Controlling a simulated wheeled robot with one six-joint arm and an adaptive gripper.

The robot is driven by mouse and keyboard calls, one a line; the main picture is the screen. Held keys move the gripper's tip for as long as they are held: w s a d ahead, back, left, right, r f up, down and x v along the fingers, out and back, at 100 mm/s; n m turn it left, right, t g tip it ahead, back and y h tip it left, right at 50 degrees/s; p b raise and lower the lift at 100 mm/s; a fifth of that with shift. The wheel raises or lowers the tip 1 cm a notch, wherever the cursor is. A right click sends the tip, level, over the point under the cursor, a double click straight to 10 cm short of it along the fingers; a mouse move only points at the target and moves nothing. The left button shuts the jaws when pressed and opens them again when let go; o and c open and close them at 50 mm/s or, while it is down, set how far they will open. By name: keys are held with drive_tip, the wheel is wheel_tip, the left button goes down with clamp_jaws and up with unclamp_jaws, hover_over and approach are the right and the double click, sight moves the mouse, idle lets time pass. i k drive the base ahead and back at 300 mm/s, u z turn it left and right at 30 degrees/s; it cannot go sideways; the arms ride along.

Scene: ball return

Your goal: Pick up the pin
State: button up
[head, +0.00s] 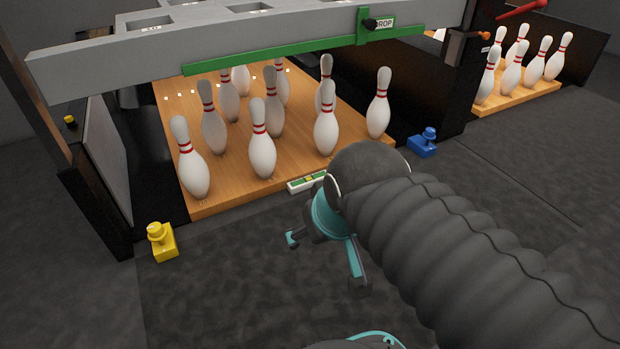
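Several white bowling pins with red neck stripes stand on the wooden lane deck (235,200) in the head view. The nearest are a front-left pin (192,170), a front-middle pin (262,150) and a front-right pin (327,130). Another pin (378,110) stands at the deck's right side. I cannot tell which one the task means. My gripper (324,258) is open and empty, its teal-and-grey fingers apart, in front of the deck over the dark floor. It touches no pin. My arm covers part of the floor at right.
A grey rack with a green bar (280,55) and a DROP label spans above the back pins. A yellow block (162,246) and a blue block (425,147) flank the deck. A small level (305,183) lies at its front edge. A second lane with pins (514,70) is at upper right.

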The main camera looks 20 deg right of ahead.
sight(262, 154)
drive_tip(key=u, duration=1.5)
drive_tip(key=i, duration=1.55)
drive_tip(key=z, duration=2.5)
